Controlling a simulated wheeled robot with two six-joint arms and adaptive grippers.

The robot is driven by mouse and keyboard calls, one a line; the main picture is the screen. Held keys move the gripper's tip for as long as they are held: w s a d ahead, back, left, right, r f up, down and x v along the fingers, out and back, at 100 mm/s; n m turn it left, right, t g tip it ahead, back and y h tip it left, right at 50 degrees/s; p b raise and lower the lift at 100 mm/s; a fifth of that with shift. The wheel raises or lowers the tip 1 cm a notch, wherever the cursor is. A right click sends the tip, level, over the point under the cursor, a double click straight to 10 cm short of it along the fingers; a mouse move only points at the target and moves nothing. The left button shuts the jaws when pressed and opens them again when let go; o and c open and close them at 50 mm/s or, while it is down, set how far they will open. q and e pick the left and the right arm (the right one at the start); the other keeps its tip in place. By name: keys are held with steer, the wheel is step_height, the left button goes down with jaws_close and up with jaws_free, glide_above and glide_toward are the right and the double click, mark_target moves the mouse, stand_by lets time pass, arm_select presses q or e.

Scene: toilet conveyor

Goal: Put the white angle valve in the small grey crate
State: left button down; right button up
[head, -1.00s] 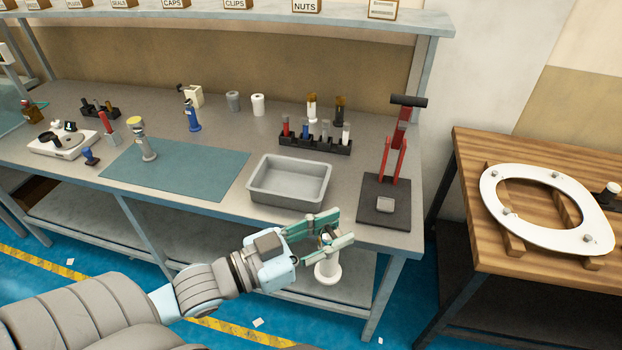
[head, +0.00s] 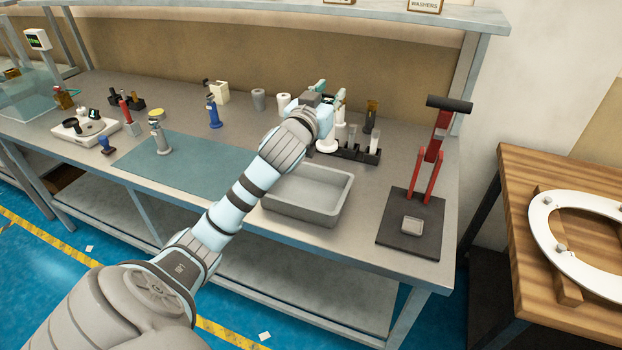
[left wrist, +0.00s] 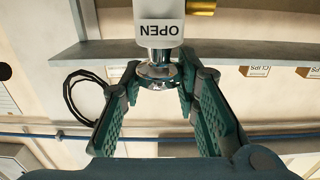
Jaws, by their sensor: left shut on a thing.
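My left gripper (head: 331,99) is shut on the white angle valve (head: 327,147) and holds it upright over the back of the bench, behind the grey crate. The valve's white round base shows below the fingers; the gripper hides most of its body. In the left wrist view the valve (left wrist: 160,28) shows a white part marked OPEN, a chrome part and a brass piece, between the green fingers. The small grey crate (head: 318,214) stands empty on the bench, right of the teal mat. My right gripper is out of view.
A black rack (head: 352,152) with several upright parts stands close by the held valve. A red press (head: 431,170) on a black base is right of the crate. The teal mat (head: 205,166) is mostly clear. White and grey rolls stand at the back.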

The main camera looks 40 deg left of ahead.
arm_select(q)
step_height(320, 180, down, 19)
steer(key=s+b, duration=0.1)
steer(key=b, duration=0.4)
steer(key=c, duration=1.2)
jaws_free()
steer(key=shift+s+r, duration=0.1)
steer(key=v, duration=1.1)
steer(key=shift+s+d, duration=0.1)
steer(key=shift+s, duration=0.25)
steer(key=shift+f, duration=0.2)
